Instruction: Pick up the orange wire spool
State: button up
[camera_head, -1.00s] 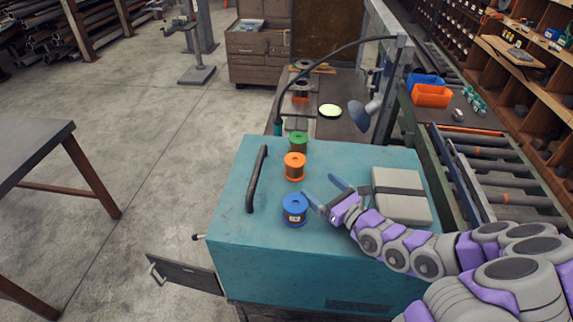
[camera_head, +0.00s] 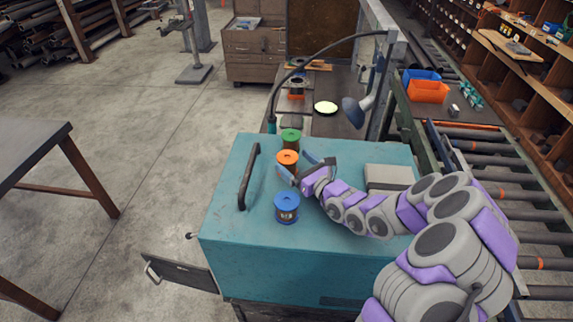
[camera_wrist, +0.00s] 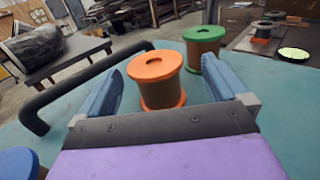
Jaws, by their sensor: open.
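The orange wire spool (camera_head: 287,162) stands upright on the teal box top (camera_head: 335,215), between the green spool (camera_head: 290,138) behind and the blue spool (camera_head: 287,207) in front. My gripper (camera_head: 292,168) is open at the right side of the orange spool. In the wrist view the orange spool (camera_wrist: 158,80) stands ahead of the open, empty gripper (camera_wrist: 170,85), between the lines of its two blue fingers. The green spool (camera_wrist: 203,48) is just beyond the right finger. Whether the fingertips reach beside the spool is hard to tell.
A dark handle (camera_head: 248,178) rises from the box left of the spools. A grey case (camera_head: 390,177) lies on the box at right, partly behind my arm. A lamp (camera_head: 356,110) stands behind the box. A table (camera_head: 35,150) is at far left.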

aim_at(282, 155)
jog(key=shift+w, duration=0.25)
jog(key=w+a, duration=0.1)
jog(key=a, duration=0.1)
jog(key=w+a, duration=0.2)
jog(key=a, duration=0.1)
jog(key=shift+w+a, duration=0.1)
jog(key=shift+a, duration=0.25)
jog(key=shift+d+r, duration=0.1)
jog(key=shift+d, duration=1)
jog(key=shift+c, duration=1.4)
jog(key=shift+d, duration=0.35)
jog(key=c, duration=0.3)
jog(key=shift+a, duration=0.85)
jog(key=c, duration=0.5)
jog(key=shift+a, duration=0.15)
jog(key=shift+c, duration=0.9)
